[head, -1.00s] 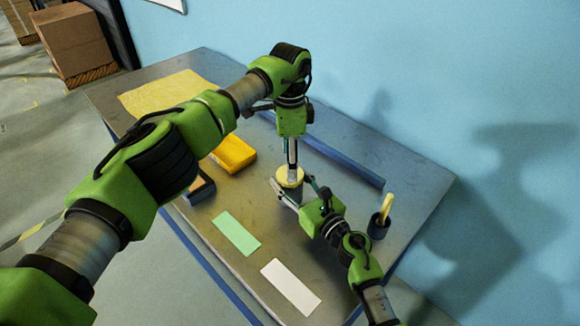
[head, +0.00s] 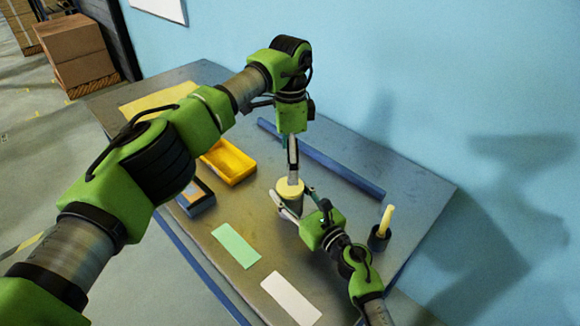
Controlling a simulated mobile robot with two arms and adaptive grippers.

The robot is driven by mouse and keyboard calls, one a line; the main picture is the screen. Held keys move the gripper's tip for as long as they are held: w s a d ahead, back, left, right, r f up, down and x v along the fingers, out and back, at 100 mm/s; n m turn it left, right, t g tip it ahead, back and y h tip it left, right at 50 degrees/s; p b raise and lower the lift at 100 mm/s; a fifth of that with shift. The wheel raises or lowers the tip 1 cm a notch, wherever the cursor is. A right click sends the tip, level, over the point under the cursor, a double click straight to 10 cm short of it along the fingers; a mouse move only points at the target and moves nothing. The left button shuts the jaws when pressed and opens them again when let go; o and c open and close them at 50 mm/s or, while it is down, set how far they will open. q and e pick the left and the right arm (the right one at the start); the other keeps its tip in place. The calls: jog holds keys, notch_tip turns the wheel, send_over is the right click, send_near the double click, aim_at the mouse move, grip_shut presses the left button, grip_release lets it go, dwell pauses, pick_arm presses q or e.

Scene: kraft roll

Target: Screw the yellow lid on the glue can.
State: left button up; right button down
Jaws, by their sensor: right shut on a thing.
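The glue can (head: 287,207) stands upright on the table, its pale body partly hidden by my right gripper. The yellow lid (head: 286,187) shows as a pale yellow disc at the top of the can; whether it is seated or threaded I cannot tell. My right gripper (head: 292,202) is shut on the can, one finger on each side. My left gripper (head: 293,180) points straight down from above with its tips at the lid. Its fingers are seen edge-on, so their opening is hidden.
A yellow tray (head: 246,165) and a dark blue box (head: 203,206) lie to the left. Green (head: 236,244) and white (head: 291,298) sheets lie in front. A blue bar (head: 335,165) runs behind the can. A dark cup (head: 377,240) with a pale stick stands at right.

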pick_arm(q)
notch_tip(320, 180, up, 9)
dwell(0.3)
pick_arm(e)
jog(key=c, duration=1)
grip_release()
jog(key=shift+o, duration=0.2)
jog(key=v, duration=1.2)
